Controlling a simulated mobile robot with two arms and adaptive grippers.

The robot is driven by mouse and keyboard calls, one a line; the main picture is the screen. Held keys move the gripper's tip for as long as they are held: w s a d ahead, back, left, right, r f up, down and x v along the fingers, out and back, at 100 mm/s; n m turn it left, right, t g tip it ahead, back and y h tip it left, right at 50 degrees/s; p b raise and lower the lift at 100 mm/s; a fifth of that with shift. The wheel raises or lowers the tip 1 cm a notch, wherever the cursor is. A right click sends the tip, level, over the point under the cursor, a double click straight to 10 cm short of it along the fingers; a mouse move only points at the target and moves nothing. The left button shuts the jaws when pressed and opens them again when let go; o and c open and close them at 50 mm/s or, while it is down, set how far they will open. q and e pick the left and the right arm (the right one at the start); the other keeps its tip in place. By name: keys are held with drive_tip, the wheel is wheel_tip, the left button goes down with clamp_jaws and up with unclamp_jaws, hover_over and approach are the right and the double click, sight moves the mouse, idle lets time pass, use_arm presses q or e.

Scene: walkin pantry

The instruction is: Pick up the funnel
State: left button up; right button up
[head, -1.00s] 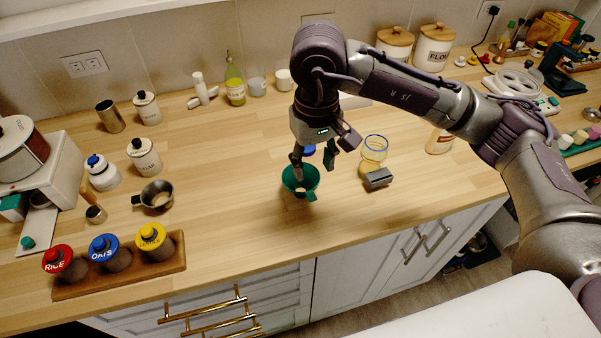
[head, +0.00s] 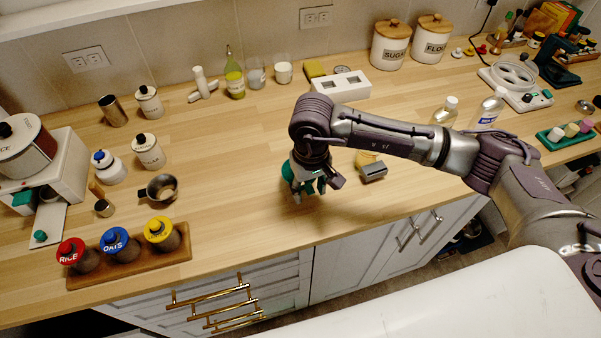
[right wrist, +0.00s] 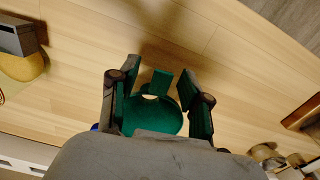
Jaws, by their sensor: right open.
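The green funnel (head: 287,171) stands on the wooden counter near its front edge, mostly hidden behind my right gripper in the head view. In the right wrist view the funnel (right wrist: 155,118) shows its round bowl and a flat tab. My right gripper (head: 307,190) is low over the funnel and open. In the right wrist view its two fingers (right wrist: 160,92) stand apart, one on each side of the funnel; I cannot tell whether they touch it. My left gripper is not in view.
A metal cup with a handle (head: 160,187) and a wooden rack (head: 130,262) of lidded jars are at left. The counter between is clear.

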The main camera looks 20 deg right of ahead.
clamp_jaws()
drive_tip(key=shift+r, duration=0.1)
